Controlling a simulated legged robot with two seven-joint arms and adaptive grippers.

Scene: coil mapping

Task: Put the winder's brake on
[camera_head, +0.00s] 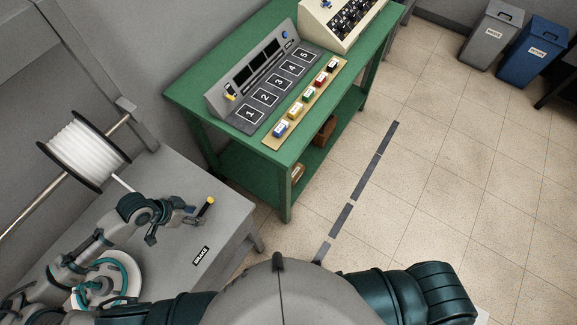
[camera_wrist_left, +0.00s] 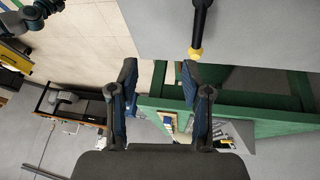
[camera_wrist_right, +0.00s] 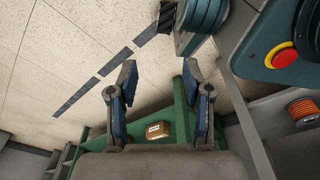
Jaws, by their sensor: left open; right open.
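The brake lever (camera_head: 205,208) is a dark handle with a yellow tip, standing on the grey winder bench (camera_head: 225,218) near a BRAKE label (camera_head: 201,256). In the left wrist view the lever (camera_wrist_left: 202,22) points at my left gripper (camera_wrist_left: 160,72), its yellow tip close to the right-hand finger. In the head view my left gripper (camera_head: 184,212) is just left of the lever, open and empty; contact cannot be told. My right gripper (camera_wrist_right: 159,72) is open and empty in its wrist view, over the floor, and hidden in the head view. A white spool (camera_head: 80,150) sits on the winder's rod.
A green table (camera_head: 190,88) behind the bench holds a sloped panel with numbered squares and a row of coloured blocks. Grey (camera_head: 490,38) and blue (camera_head: 530,52) bins stand at the back right. Tiled floor is clear between.

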